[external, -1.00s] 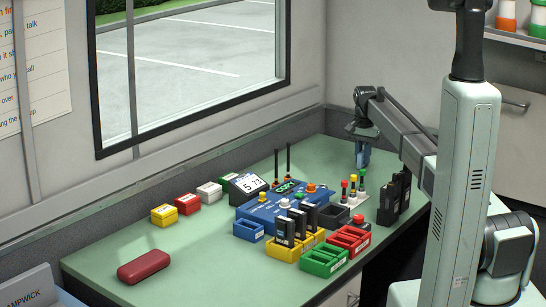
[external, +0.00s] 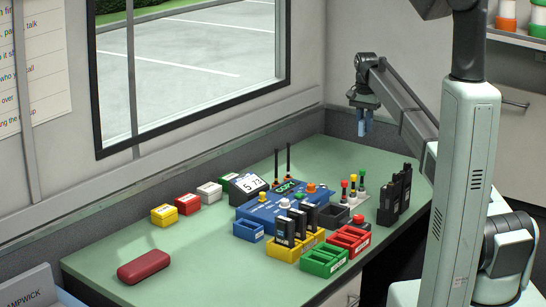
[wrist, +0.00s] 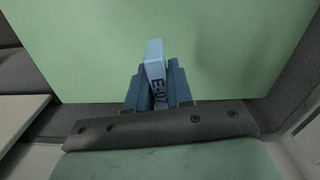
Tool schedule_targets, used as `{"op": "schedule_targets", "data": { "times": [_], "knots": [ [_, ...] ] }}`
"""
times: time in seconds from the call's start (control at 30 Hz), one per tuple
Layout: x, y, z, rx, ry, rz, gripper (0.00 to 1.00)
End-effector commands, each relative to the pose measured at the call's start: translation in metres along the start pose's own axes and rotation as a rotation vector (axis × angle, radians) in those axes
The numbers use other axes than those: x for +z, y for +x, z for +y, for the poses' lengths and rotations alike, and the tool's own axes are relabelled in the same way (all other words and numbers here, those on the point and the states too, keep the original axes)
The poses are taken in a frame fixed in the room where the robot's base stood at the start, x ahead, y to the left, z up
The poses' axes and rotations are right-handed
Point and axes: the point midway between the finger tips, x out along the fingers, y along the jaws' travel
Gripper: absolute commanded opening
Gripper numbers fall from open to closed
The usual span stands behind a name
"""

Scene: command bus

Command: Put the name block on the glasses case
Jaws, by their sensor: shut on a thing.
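My gripper (external: 364,122) is raised in the air above the far right end of the green counter. The glasses case (external: 144,266), dark red with rounded ends, lies on the near left of the counter, far from my gripper. Nothing lies on top of it.
Between them stand a blue console (external: 275,207) with two upright antennas, yellow bins (external: 291,250) holding black radios, green (external: 324,262) and red (external: 350,241) bins, and tall black radios (external: 394,198). Small coloured blocks (external: 186,204) line the window side. The counter around the case is clear.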

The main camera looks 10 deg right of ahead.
Motion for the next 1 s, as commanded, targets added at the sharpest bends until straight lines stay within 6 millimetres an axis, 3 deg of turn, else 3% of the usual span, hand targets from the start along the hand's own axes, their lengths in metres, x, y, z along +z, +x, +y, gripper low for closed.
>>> {"op": "schedule_targets", "data": {
  "times": [0.2,0.37,0.57,0.77,1.0],
  "knots": [
    [-0.001,-0.047,-0.001,-0.002,0.000,0.003,0.00],
    [-0.001,-0.074,-0.001,-0.002,0.000,0.002,0.00],
    [0.030,-0.073,-0.028,0.000,-0.057,0.001,0.00],
    [0.075,-0.073,-0.066,0.000,-0.142,0.001,0.00],
    [0.156,-0.072,-0.123,0.000,-0.287,0.001,0.00]
  ]
}}
